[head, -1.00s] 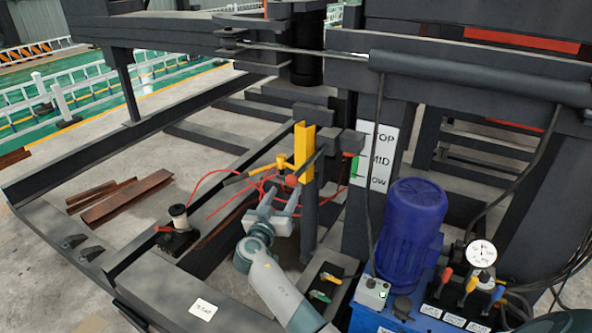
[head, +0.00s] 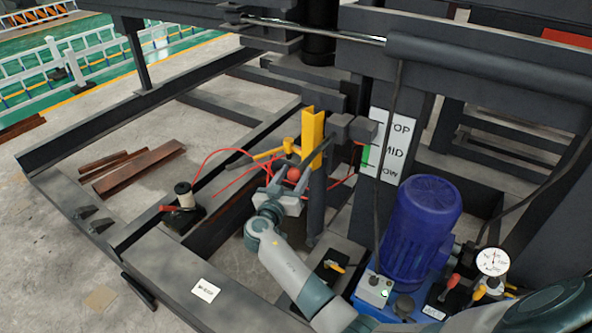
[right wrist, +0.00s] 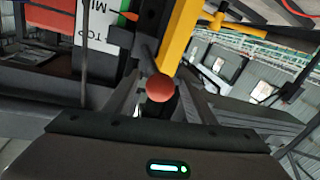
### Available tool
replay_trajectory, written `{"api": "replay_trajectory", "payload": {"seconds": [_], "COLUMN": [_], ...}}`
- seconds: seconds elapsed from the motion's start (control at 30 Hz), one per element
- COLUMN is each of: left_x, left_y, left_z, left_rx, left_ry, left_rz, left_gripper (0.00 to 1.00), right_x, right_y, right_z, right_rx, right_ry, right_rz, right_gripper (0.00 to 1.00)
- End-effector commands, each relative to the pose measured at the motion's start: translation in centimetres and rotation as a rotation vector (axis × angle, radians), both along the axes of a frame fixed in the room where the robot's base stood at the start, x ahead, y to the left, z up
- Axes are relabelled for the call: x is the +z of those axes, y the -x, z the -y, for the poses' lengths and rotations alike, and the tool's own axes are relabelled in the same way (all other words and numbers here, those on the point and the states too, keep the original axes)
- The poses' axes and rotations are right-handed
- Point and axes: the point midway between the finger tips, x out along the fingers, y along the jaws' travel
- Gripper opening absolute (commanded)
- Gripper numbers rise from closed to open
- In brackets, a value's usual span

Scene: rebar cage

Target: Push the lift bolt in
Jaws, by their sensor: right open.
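A red ball knob (head: 293,174) sits beside the yellow upright bracket (head: 313,138) on the dark frame. I take it for the end of the lift bolt; its shaft is hidden. A yellow handle (head: 270,153) points left from the bracket. My right gripper (head: 287,172) is open at the knob, with a finger on either side. In the right wrist view the red knob (right wrist: 160,88) appears between the open fingers, with the yellow bracket (right wrist: 180,38) just beyond. I cannot tell whether the gripper touches the knob. My left gripper is not in view.
A TOP/MID/LOW sign (head: 391,147) stands right of the bracket. The blue motor (head: 421,232) and gauge (head: 492,261) are at the lower right. Red cables (head: 213,153) loop left of the gripper. A spool (head: 184,196) sits on the frame; rusty beams (head: 138,172) lie on the floor.

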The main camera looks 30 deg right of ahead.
Motion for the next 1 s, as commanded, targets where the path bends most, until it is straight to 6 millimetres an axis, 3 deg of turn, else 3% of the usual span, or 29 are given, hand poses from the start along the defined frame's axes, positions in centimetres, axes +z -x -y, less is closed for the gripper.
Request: {"api": "replay_trajectory", "payload": {"seconds": [0.17,0.4,0.67,1.0], "left_x": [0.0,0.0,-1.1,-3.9], "left_y": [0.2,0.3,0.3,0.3], "left_z": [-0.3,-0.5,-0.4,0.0], "left_rx": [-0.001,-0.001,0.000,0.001], "left_ry": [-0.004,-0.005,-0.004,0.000], "left_rz": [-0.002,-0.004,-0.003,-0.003], "left_gripper": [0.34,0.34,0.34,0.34], "right_x": [0.0,0.0,-0.3,-0.2], "right_y": [0.0,0.0,-0.6,-2.4], "right_z": [0.0,0.0,0.8,4.1], "right_rx": [0.000,0.000,0.000,-0.001], "right_ry": [0.000,0.000,0.000,0.000], "right_rz": [0.000,0.000,0.001,0.003], "right_gripper": [0.50,0.00,0.00,0.00]}}
